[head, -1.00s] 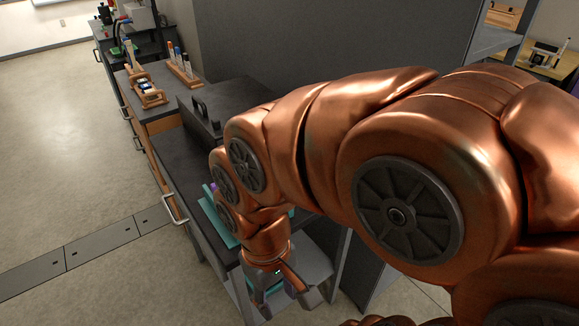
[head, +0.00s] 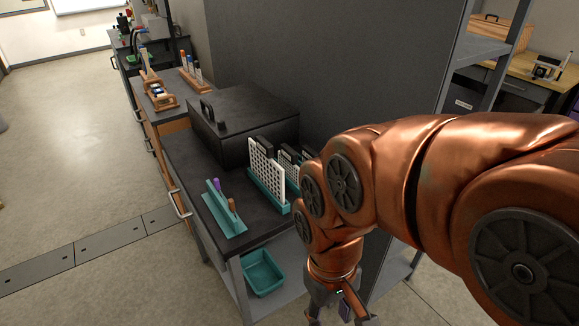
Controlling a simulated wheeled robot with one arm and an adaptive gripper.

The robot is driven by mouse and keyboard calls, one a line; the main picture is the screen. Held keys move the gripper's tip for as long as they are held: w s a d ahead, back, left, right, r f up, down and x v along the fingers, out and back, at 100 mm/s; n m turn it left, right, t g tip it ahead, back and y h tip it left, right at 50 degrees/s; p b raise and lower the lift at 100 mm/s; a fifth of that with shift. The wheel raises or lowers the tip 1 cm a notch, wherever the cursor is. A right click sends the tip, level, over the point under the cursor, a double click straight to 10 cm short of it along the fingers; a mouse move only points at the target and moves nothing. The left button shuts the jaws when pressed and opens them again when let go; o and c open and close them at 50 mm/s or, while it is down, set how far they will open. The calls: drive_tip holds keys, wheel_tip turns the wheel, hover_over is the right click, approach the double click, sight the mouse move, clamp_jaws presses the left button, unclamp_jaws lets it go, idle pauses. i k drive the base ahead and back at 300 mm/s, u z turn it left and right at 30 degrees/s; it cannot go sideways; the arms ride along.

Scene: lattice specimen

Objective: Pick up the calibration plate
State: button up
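White perforated plates with dark top pieces stand upright in a teal rack (head: 271,195) on the dark bench. The front white plate (head: 264,170) shows most fully; others behind it are partly hidden by my copper arm. I cannot tell which of these, if any, is the calibration plate. My gripper (head: 338,316) hangs at the bottom of the view, in front and to the right of the rack and apart from it. Its two fingers are spread, with nothing visible between them. The fingertips are partly cut off by the frame edge.
A teal holder (head: 224,213) with purple and orange-brown handled tools stands at the bench's front left. A black case (head: 245,125) sits behind the rack. A teal bin (head: 263,272) is on the lower shelf. Wooden racks (head: 160,96) stand further back. The floor at left is clear.

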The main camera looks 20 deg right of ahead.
sight(269, 172)
drive_tip(key=z, duration=0.2)
drive_tip(key=i, duration=0.5)
drive_tip(key=z, duration=1.25)
drive_tip(key=k, duration=1.4)
drive_tip(key=u, duration=1.35)
